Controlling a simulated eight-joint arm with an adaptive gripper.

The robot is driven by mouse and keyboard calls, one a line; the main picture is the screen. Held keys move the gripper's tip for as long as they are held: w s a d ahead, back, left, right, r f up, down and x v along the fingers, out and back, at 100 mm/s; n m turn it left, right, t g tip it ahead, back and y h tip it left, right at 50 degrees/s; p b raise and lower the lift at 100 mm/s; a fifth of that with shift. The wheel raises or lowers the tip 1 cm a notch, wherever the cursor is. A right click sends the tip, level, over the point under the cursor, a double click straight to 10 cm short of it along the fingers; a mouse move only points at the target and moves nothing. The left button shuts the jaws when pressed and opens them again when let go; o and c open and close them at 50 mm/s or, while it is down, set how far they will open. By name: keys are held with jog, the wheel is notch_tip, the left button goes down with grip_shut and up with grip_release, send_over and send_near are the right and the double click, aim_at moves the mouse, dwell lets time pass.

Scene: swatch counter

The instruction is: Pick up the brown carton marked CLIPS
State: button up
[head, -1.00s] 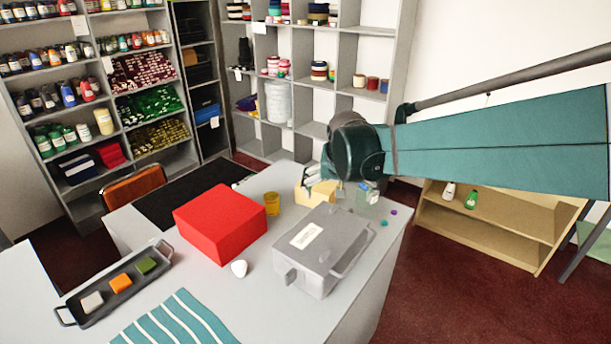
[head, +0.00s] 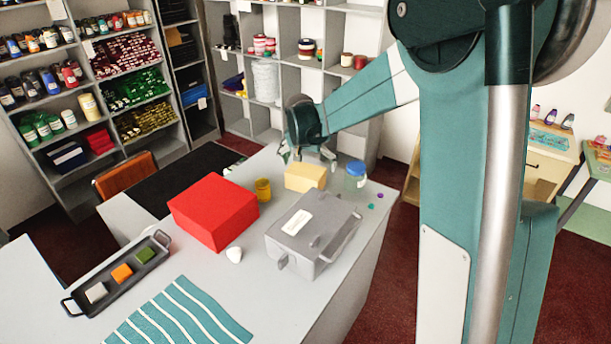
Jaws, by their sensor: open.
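I cannot make out a brown carton marked CLIPS in the head view. A pale yellow block (head: 305,177) stands near the back of the grey counter, and no lettering is readable on it. My gripper (head: 308,157) is open and appears empty, just above or behind that block in the picture. I cannot tell its exact height or distance from it. A grey lidded case (head: 313,232) with a white label stands in front of the block, and its label is too small to read. Parts of the scene are hidden behind my arm.
A red box (head: 213,210), a small yellow cup (head: 263,190), a blue-lidded jar (head: 356,175) and a white pebble-like piece (head: 234,255) stand on the counter (head: 290,310). A dark tray (head: 117,277) holds three coloured blocks. A striped teal cloth (head: 182,315) lies in front.

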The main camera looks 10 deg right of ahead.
jog(key=m+p, duration=0.1)
jog(key=p, duration=0.2)
send_over(305, 171)
jog(key=s+a, duration=0.1)
jog(key=s, duration=0.2)
jog(key=shift+h, duration=0.3)
notch_tip(305, 171, down, 5)
jog(key=shift+w+a+r, duration=0.1)
jog(key=shift+a+r, duration=0.05)
jog(key=shift+w+f+g, duration=0.3)
jog(key=shift+w+f, duration=0.1)
jog(key=shift+f, duration=0.15)
jog(key=shift+f, duration=0.1)
jog(key=shift+x, duration=1.2)
jog(key=shift+w+p, duration=0.1)
jog(key=shift+p, duration=0.2)
jog(key=shift+p+x, duration=0.45)
jog(key=shift+x, duration=2.1)
jog(key=shift+c, duration=0.2)
